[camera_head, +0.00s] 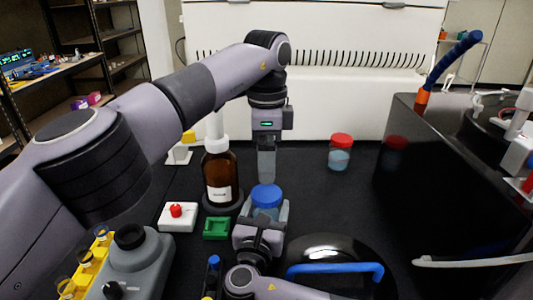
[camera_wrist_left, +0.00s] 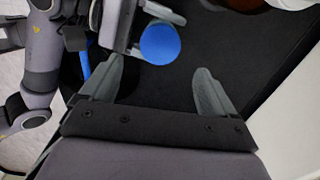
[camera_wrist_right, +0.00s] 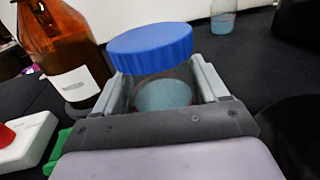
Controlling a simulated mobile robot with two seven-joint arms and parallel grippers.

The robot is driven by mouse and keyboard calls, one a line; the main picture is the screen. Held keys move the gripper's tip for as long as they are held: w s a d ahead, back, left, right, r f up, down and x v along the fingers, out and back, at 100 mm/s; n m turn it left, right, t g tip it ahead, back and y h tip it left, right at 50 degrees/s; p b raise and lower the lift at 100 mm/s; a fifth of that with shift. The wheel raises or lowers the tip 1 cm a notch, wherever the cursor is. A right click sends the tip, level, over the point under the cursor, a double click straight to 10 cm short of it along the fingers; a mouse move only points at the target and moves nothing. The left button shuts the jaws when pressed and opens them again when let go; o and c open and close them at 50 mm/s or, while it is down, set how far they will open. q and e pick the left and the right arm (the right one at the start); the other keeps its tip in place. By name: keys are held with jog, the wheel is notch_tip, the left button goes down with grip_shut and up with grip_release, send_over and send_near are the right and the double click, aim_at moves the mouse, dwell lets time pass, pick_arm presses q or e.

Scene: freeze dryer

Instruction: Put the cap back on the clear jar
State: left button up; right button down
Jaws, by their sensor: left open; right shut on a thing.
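A clear jar (camera_head: 267,212) with pale blue contents stands between the fingers of my right gripper (camera_head: 261,217), which is shut on it. The jar's contents also show in the right wrist view (camera_wrist_right: 165,95). A blue ribbed cap (camera_head: 266,194) sits over the jar's mouth, looking slightly tilted in the right wrist view (camera_wrist_right: 150,47). I cannot tell whether it is threaded on. My left gripper (camera_head: 266,165) is open, pointing down just behind the cap. In the left wrist view, the cap (camera_wrist_left: 160,44) lies beyond the empty space between its fingers (camera_wrist_left: 155,88).
A brown bottle (camera_head: 221,172) stands left of the jar. A red-capped jar (camera_head: 341,151) stands at the back right. A white block with a red knob (camera_head: 177,215) and a green tray (camera_head: 216,228) lie left. A black box (camera_head: 440,190) fills the right.

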aim_at(266, 192)
pick_arm(q)
jog(key=shift+f, duration=3.95)
